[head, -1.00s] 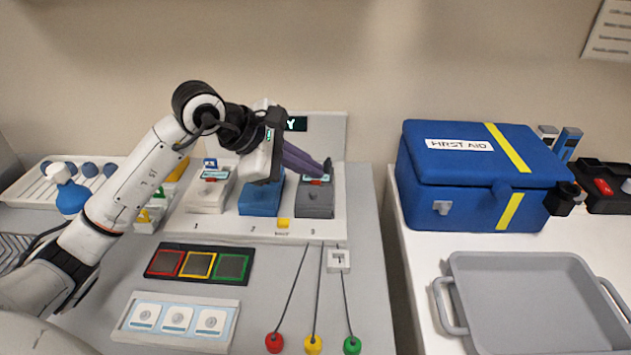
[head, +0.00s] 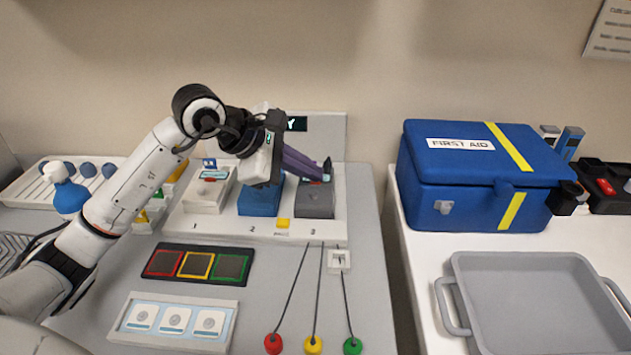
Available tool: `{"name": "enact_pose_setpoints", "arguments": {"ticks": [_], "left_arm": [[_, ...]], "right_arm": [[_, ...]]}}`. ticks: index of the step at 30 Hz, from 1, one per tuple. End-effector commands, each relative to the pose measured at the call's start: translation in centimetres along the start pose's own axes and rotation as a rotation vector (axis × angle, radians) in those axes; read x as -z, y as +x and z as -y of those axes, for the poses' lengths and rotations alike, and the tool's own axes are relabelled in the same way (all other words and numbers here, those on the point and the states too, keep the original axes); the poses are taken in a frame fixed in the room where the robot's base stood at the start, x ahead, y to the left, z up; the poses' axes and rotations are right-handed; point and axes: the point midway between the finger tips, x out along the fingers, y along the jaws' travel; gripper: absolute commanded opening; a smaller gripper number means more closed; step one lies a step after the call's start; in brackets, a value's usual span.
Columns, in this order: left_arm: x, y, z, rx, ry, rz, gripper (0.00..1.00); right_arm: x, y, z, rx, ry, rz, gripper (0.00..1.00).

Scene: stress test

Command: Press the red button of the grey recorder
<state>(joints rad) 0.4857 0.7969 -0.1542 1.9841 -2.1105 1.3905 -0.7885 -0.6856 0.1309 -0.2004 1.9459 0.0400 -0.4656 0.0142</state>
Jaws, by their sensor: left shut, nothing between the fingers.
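The grey recorder (head: 315,203) stands at place 3, the right end of a white stand (head: 300,232) in the head view. Its red button is a small red patch (head: 314,182) on top, partly covered by my gripper. My left gripper (head: 326,172) is shut and empty. Its purple fingers slant down to the right, and the dark tips are at or just above the recorder's top. I cannot tell whether they touch the button. A blue recorder (head: 260,200) at place 2 and a white recorder (head: 207,195) at place 1 stand to the left. My right gripper is not in view.
A yellow button (head: 282,223) is on the stand's front. A three-colour panel (head: 198,264) and a tray of white cards (head: 174,320) lie in front. Red, yellow and green knobs on cords lie near the front. A blue first aid box (head: 480,180) and grey tray (head: 535,300) are right.

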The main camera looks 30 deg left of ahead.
Motion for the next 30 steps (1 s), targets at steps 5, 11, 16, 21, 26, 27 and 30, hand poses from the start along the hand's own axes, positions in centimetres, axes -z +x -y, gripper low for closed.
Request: {"name": "enact_pose_setpoints", "arguments": {"ticks": [5,11,16,21,26,27,30], "left_arm": [[0.1,0.1,0.1,0.002,0.0,-0.001,0.0],[0.0,0.0,0.1,0.003,0.0,-0.002,0.0],[-0.3,-0.5,-0.3,0.002,0.0,-0.002,0.0],[-0.8,-1.1,-0.8,0.002,0.0,-0.002,0.0],[-0.8,-1.1,-0.8,0.002,0.0,-0.001,0.0],[-0.8,-1.1,-0.8,0.002,0.0,-0.001,0.0],[-0.8,-1.1,-0.8,0.002,0.0,-0.001,0.0]], "right_arm": [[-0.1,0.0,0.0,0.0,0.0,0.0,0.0],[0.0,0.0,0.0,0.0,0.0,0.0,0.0],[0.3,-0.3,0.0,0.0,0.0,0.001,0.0],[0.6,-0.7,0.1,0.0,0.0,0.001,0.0],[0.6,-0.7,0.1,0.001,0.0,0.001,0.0],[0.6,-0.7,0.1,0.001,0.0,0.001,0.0],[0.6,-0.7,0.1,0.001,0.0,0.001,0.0]]}}
